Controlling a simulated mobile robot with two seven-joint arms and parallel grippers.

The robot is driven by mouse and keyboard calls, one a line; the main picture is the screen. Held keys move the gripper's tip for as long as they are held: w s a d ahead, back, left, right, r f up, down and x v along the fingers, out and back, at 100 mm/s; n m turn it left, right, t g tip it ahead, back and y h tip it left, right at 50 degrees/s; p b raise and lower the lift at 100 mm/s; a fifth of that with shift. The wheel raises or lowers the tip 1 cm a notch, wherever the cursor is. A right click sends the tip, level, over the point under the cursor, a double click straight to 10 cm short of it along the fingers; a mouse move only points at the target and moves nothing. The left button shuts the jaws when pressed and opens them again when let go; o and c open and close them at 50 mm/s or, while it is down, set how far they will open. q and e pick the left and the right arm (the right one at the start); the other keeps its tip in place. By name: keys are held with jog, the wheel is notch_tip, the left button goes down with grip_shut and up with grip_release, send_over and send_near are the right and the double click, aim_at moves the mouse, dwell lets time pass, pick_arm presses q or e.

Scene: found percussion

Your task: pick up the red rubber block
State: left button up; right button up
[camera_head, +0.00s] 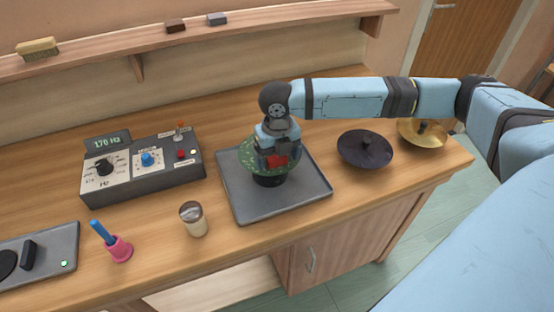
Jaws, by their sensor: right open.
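The red rubber block (277,161) shows as a small red patch at the jaws of my right gripper (276,157). The gripper points down over a green speckled round plate (249,158), and its arm comes in from the right. The jaws are open around or just above the block; whether they touch it I cannot tell. The gripper hides part of the block and much of the plate. The plate sits on a black base (268,181) on a grey tray (244,213). My left gripper is out of view.
A control box (145,183) with knobs stands left of the tray. A jar (193,219) and a pink bell with a blue handle (118,247) stand in front. A dark cymbal (350,152) and a brass cymbal (408,136) lie to the right. A shelf (105,63) runs behind.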

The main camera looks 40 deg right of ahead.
jog(key=shift+f, duration=0.25)
jog(key=c, duration=1)
jog(key=shift+r, duration=0.15)
